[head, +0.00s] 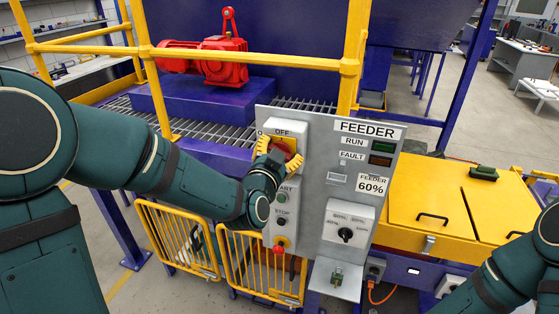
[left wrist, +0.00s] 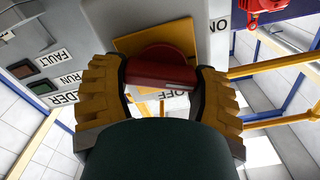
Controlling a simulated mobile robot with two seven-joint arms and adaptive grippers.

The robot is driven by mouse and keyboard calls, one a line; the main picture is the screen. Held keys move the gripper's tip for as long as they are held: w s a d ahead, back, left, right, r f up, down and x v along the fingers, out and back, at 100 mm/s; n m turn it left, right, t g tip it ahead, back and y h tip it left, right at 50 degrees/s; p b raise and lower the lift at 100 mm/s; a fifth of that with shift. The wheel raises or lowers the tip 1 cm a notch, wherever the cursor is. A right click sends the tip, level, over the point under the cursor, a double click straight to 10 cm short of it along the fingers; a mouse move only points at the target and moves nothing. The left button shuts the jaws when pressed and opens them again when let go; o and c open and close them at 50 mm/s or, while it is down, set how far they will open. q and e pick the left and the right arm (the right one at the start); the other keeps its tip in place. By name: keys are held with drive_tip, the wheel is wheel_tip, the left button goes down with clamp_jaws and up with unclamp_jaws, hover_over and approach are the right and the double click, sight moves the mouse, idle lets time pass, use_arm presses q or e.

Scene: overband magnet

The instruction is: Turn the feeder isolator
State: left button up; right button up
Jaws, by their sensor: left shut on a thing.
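The feeder isolator is a red rotary handle (head: 286,146) on a yellow plate (left wrist: 140,42), on a light grey box at the upper left of the control panel. My right gripper is out of view.
The grey FEEDER panel (head: 318,205) carries RUN and FAULT lamps, a 60% sign and a speed dial (head: 346,234). Start, stop and red emergency buttons (head: 278,249) sit below the isolator. Yellow rails (head: 250,57) stand behind; a yellow cabinet (head: 430,200) is right.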

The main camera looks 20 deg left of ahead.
use_arm(q)
drive_tip(key=m, duration=0.1)
drive_tip(key=m+b, duration=0.1)
drive_tip(key=m, duration=0.1)
drive_tip(key=shift+d+f, duration=0.1)
drive_tip(key=shift+f, duration=0.1)
drive_tip(key=m+b, duration=0.1)
drive_tip(key=m, duration=0.1)
drive_tip(key=shift+m, duration=0.3)
drive_tip(key=m, duration=0.3)
drive_tip(key=shift+d+f+m, duration=0.1)
drive_tip(key=shift+m, duration=0.2)
drive_tip(key=shift+f+m, duration=0.1)
drive_tip(key=shift+m, duration=1.7)
drive_tip(key=shift+s, duration=0.1)
drive_tip(key=o, duration=1.2)
